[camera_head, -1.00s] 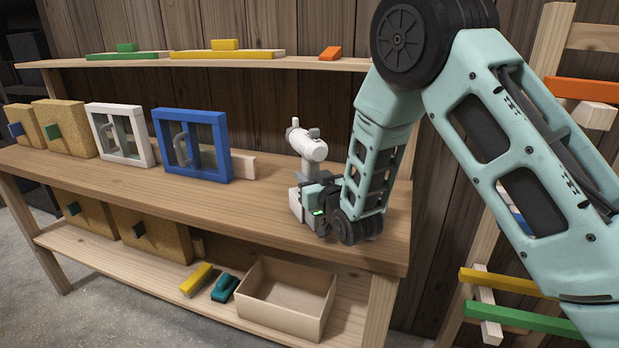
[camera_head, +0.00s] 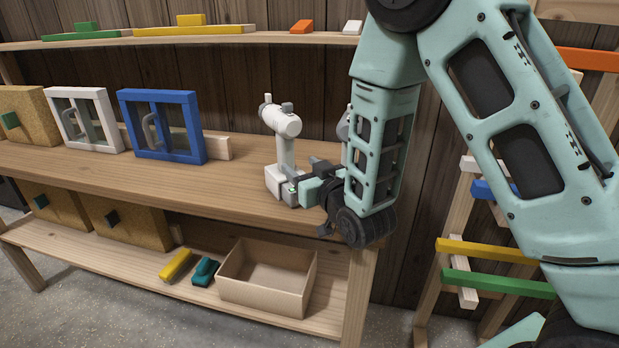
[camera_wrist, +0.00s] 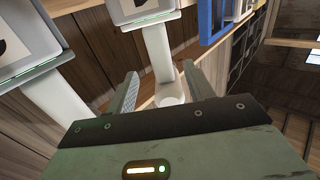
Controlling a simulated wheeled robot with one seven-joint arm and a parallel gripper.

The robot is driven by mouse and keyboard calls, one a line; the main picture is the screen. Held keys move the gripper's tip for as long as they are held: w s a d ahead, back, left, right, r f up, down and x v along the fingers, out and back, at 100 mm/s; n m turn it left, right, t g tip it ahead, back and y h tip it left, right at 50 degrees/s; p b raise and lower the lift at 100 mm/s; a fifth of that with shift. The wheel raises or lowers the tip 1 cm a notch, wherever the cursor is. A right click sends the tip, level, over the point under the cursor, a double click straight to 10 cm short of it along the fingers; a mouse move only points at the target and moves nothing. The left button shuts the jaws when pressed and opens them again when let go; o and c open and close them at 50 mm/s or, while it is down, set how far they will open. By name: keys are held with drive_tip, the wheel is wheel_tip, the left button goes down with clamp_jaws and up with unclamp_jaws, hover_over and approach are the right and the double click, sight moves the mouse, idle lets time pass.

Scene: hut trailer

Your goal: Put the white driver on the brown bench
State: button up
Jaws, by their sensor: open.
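The white driver (camera_head: 283,150) stands upright near the right end of the brown wooden bench (camera_head: 120,176), its base on the bench top. My gripper (camera_head: 308,186) is just right of the driver's base, low over the bench top. In the wrist view the driver's white handle (camera_wrist: 156,50) shows between my open fingers (camera_wrist: 160,72). I cannot tell whether a finger touches it. Part of a second pale, driver-like thing (camera_head: 343,125) shows behind my arm; another white one (camera_wrist: 25,45) shows at left in the wrist view.
A blue-framed window (camera_head: 163,125) and a white-framed one (camera_head: 87,118) stand left on the bench. An upper shelf (camera_head: 200,38) runs behind. A rack with coloured bars (camera_head: 495,290) stands right.

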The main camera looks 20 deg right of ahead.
drive_tip(key=s+a+f+n+g+y, duration=0.1)
drive_tip(key=s+a+f+g, duration=0.1)
drive_tip(key=s+a+g, duration=0.5)
drive_tip(key=s+a+f+n+g, duration=0.2)
drive_tip(key=s+a+g, duration=0.15)
drive_tip(key=s, duration=0.55)
drive_tip(key=s+d+r+n+g+h, duration=0.1)
drive_tip(key=s+g, duration=0.2)
drive_tip(key=s, duration=0.6)
drive_tip(key=s+d+r+n+g+h, duration=0.1)
drive_tip(key=s+g, duration=0.3)
drive_tip(key=s, duration=0.4)
drive_tip(key=shift+s+d+r+n+h, duration=0.35)
drive_tip(key=shift+s+d+n+h, duration=0.05)
drive_tip(key=shift+h, duration=0.2)
drive_tip(key=shift+r, duration=0.1)
